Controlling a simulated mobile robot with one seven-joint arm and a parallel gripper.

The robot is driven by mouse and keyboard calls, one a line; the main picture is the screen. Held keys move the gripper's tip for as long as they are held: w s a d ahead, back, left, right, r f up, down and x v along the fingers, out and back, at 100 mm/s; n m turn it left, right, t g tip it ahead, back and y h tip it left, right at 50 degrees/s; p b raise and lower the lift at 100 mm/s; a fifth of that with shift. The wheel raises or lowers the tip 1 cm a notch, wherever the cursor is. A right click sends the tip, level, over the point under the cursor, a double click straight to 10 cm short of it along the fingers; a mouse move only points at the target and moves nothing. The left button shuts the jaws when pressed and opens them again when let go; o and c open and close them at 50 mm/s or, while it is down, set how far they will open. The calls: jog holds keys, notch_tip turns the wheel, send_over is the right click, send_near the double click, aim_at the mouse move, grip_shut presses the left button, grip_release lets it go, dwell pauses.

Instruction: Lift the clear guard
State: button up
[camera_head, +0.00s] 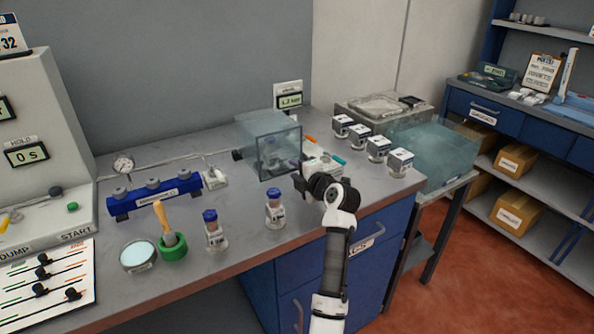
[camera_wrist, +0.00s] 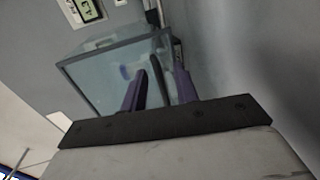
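The clear guard (camera_head: 268,145) is a see-through, bluish box standing on the grey bench near the back wall. Its near face fills the middle of the wrist view (camera_wrist: 100,80). My gripper (camera_head: 299,167) is at the guard's right front side, close to its front edge. In the wrist view, its two purple-edged fingers (camera_wrist: 160,88) point at the guard with a gap between them. I see nothing held. I cannot tell whether the fingertips touch the guard.
Small white boxes (camera_head: 377,149) stand right of my gripper. A blue-capped bottle (camera_head: 275,209) stands in front of the guard, and another (camera_head: 213,232) farther left. A blue manifold (camera_head: 153,195) lies left. A larger clear tank (camera_head: 436,155) stands on the right side table.

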jog(key=shift+c, duration=0.4)
grip_shut()
